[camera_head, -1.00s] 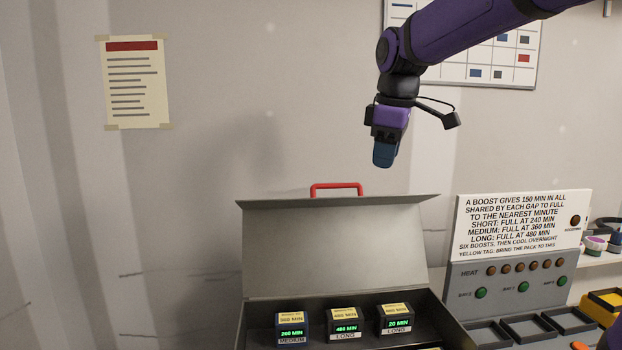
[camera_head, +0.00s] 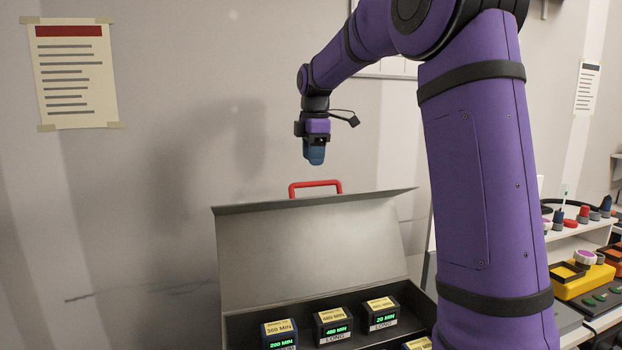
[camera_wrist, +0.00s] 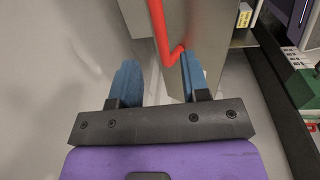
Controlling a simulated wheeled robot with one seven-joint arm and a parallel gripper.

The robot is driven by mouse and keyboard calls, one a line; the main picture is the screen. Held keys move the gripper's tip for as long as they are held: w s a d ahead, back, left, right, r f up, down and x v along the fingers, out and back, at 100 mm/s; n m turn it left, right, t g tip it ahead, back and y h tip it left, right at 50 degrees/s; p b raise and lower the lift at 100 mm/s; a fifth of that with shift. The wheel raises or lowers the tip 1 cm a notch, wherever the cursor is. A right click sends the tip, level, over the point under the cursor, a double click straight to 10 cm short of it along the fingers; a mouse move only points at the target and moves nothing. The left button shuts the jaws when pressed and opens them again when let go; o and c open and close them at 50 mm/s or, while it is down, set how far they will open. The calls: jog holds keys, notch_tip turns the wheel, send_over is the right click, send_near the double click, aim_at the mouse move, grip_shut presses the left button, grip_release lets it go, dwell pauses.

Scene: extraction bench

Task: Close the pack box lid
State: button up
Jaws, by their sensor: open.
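The pack box lid (camera_head: 310,250) stands raised, leaning back, its grey inner face toward me. A red handle (camera_head: 315,184) sticks up from its top edge. The pack box (camera_head: 240,325) below is open, with several battery packs in it, their screens green. My gripper (camera_head: 314,155) points down just above the red handle, apart from it in the head view. In the wrist view the fingers (camera_wrist: 158,82) are open, with the red handle (camera_wrist: 160,30) and the lid's edge (camera_wrist: 190,30) beyond and between them. Nothing is held.
My arm covers the right middle of the head view. A bench at right carries yellow and dark trays (camera_head: 585,280), with several small items on a shelf (camera_head: 575,230) behind. A wall with a taped notice (camera_head: 75,75) stands close behind the lid.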

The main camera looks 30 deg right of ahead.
jog(key=shift+w+d+f, duration=0.1)
jog(key=shift+w+f, duration=0.05)
jog(key=shift+f, duration=1.45)
jog(key=shift+w+f, duration=0.15)
jog(key=shift+f, duration=1.4)
grip_shut()
